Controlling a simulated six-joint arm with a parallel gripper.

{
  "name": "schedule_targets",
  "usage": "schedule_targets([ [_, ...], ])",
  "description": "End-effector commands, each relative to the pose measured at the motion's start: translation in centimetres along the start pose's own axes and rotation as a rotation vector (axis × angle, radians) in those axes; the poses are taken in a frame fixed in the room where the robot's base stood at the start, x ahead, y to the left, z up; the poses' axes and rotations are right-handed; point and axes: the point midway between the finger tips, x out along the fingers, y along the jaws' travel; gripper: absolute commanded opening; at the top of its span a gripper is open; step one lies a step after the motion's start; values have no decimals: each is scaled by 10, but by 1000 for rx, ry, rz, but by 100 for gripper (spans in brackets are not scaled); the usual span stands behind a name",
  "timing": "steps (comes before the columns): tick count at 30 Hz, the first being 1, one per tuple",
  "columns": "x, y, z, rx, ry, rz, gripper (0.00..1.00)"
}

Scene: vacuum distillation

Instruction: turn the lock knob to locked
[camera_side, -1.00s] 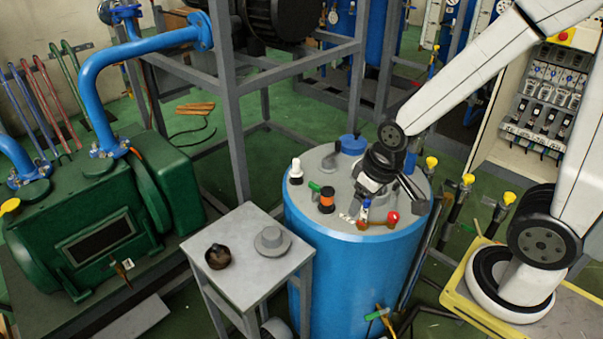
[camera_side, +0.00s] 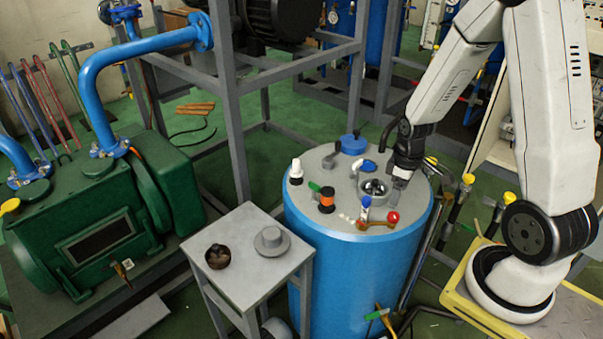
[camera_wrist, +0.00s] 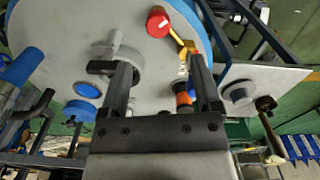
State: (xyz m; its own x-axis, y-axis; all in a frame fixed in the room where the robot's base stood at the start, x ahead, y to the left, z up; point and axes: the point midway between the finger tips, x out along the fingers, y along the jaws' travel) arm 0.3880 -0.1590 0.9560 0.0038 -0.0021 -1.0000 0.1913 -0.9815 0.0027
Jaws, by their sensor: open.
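Several small fittings stand on the grey lid (camera_side: 335,213) of the blue tank (camera_side: 335,265); I cannot tell which is the lock knob. They include a red knob (camera_side: 393,217), an orange-and-black knob (camera_side: 327,200), a blue-handled fitting (camera_side: 368,166) and a round grey port (camera_side: 374,188) with a dark, shiny middle. My gripper (camera_side: 398,188) points down just right of the port, open and empty. In the wrist view my gripper (camera_wrist: 160,70) has its fingers apart over the lid. The red knob (camera_wrist: 158,22) is beyond them; the left finger partly hides the grey port (camera_wrist: 128,68).
A white-topped fitting (camera_side: 296,170) and a blue cap (camera_side: 353,144) stand on the lid. Yellow-capped pipes (camera_side: 466,182) rise right of the tank.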

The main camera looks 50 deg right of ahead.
Motion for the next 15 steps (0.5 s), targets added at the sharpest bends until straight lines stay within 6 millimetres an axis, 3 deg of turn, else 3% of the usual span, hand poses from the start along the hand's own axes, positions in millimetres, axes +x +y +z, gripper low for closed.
schedule_targets([
  [15,10,3,2,-5,-5,-4,81],
])
